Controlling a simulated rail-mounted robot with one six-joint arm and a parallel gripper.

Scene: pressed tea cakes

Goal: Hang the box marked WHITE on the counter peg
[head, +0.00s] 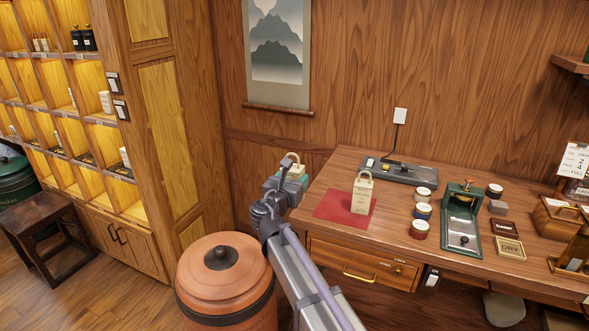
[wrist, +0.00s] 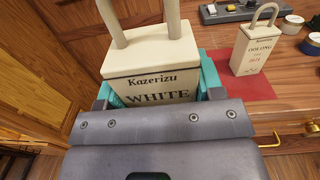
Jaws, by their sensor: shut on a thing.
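The cream box marked WHITE (wrist: 150,80), with a looped handle on top, is held upright between the teal jaws of my gripper (wrist: 157,92). In the head view the box (head: 291,160) shows only in part above my gripper (head: 287,180), in the air just off the counter's left end. The wooden counter (head: 330,175) stands to its right. I cannot make out the counter peg for certain in either view.
A similar box marked OOLONG (head: 361,196) stands on a red mat (head: 330,208), right of my gripper. Several tins (head: 422,212), a green press (head: 460,225) and a grey device (head: 410,172) crowd the counter. A lidded clay jar (head: 221,265) stands below left.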

